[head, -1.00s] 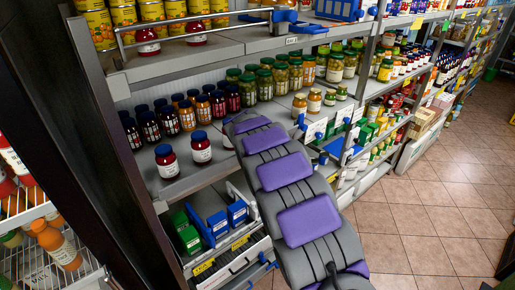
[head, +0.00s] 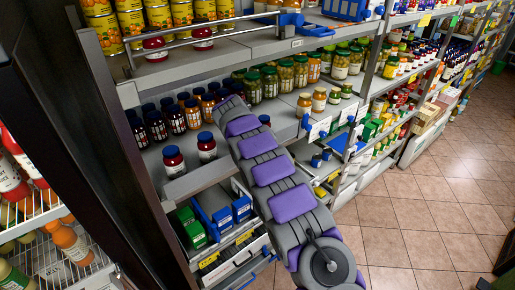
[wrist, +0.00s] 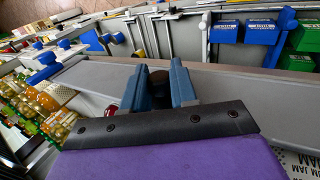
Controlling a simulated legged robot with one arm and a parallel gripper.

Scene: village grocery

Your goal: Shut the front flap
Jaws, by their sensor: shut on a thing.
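A long grey panel (wrist: 95,78), which looks like the front flap, runs across the wrist view under my gripper. In the head view a grey strip (head: 200,180) lies along the front of the jar shelf; I cannot tell how far it is tilted. My gripper (wrist: 158,85) has its blue fingers around a dark rounded piece (wrist: 158,74) at the panel, probably its knob. Most of that piece is hidden between the fingers. In the head view my purple and grey arm reaches to the shelf and hides the fingers.
Two dark jars (head: 174,161) stand close to the shelf's front edge, left of my arm. Below are blue boxes (head: 222,217) and green boxes (head: 192,230) in a rack. A wire rack with bottles (head: 70,242) stands at left. The tiled floor (head: 415,225) at right is clear.

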